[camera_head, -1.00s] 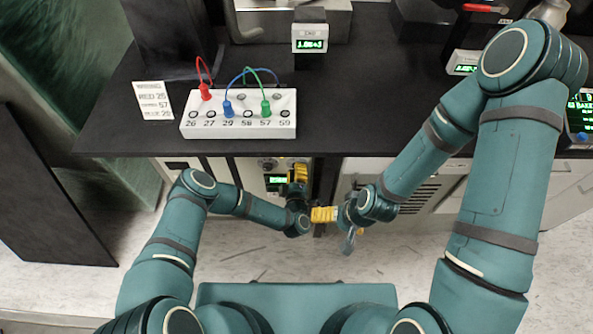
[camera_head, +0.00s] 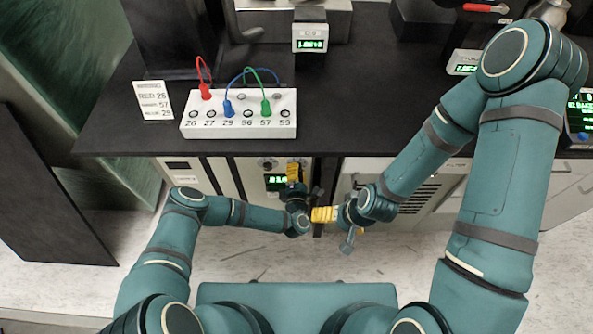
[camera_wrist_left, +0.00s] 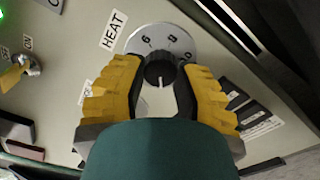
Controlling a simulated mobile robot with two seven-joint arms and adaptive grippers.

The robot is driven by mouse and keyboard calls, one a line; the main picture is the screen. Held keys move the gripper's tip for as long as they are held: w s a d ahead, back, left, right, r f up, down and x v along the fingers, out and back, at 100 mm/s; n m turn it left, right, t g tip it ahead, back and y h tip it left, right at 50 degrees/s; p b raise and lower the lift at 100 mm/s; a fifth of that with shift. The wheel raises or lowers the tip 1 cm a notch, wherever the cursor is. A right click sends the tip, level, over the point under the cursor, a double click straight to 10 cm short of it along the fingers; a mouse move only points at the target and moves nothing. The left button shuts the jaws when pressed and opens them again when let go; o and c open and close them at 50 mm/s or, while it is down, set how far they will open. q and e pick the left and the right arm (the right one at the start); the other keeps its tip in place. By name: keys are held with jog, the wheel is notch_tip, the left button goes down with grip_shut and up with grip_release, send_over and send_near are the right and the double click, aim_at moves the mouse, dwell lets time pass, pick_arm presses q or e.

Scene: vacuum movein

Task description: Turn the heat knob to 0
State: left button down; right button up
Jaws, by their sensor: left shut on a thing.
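In the left wrist view the black heat knob (camera_wrist_left: 160,68) sits on a silver numbered dial (camera_wrist_left: 136,42) beside a HEAT label (camera_wrist_left: 113,30). A white mark on the knob points toward the bottom of that view, and the lower part of the dial is hidden. My left gripper (camera_wrist_left: 160,80) is shut on the knob, with a yellow finger on each side. In the head view my left gripper (camera_head: 293,173) is at the front panel below the counter edge and covers the knob. My right gripper (camera_head: 325,214) is just right of it, away from the panel; its finger gap is unclear.
A green display (camera_head: 276,182) is on the panel beside my left gripper. A white socket box (camera_head: 240,131) with coloured cables stands on the black counter (camera_head: 350,115) above. A brass toggle (camera_wrist_left: 14,72) is left of the dial in the wrist view. My right wrist is close to my left.

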pick_arm(q)
jog(key=shift+w+a+n, duration=0.1)
jog(key=shift+n, duration=0.8)
jog(key=c, duration=0.6)
grip_release()
jog(key=s, duration=1.2)
